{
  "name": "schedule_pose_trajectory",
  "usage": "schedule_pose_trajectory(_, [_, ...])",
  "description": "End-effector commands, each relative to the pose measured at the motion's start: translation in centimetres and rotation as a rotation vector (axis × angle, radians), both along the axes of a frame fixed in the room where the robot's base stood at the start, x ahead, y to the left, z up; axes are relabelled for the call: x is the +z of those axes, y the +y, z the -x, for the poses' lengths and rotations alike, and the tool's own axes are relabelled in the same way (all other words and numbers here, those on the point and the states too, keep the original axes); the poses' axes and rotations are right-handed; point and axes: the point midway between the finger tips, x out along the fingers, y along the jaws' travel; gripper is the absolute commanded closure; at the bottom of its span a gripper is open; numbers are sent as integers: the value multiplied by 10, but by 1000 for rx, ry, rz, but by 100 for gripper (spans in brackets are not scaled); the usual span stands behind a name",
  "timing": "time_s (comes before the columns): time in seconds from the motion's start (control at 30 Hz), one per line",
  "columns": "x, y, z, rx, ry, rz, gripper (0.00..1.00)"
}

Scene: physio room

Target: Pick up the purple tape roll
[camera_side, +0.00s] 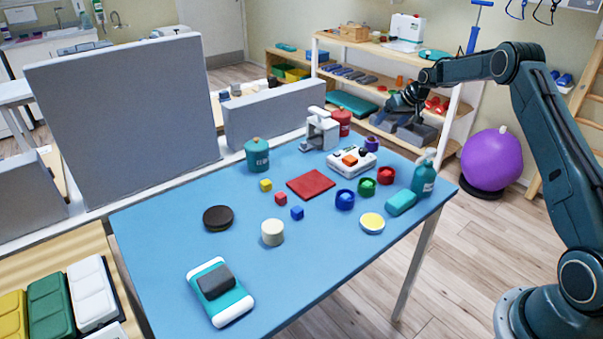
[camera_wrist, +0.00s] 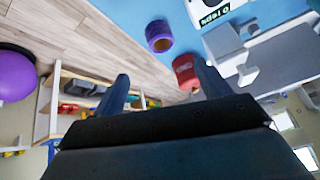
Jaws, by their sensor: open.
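The purple tape roll (camera_side: 371,144) sits near the far right edge of the blue table, behind the white device with an orange top. It also shows in the wrist view (camera_wrist: 159,37), near the table's edge. My gripper (camera_side: 402,106) is up beyond the far right side of the table, above and apart from the roll. In the wrist view my gripper (camera_wrist: 165,84) has its two fingers spread wide with nothing held between them. The roll lies beyond the fingertips in that view.
A red canister (camera_side: 340,121) stands close to the roll, beside a grey-white machine (camera_side: 318,130). The white device (camera_side: 351,160), a teal pump bottle (camera_side: 424,176) and coloured rolls are nearby. Shelves (camera_side: 385,75) stand behind.

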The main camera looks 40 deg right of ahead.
Motion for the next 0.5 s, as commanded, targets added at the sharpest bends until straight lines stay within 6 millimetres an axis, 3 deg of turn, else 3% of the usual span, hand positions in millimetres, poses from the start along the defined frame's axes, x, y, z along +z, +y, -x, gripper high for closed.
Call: schedule_pose_trajectory(0.5, [-51, -3, -31, 0, 1, 0, 24])
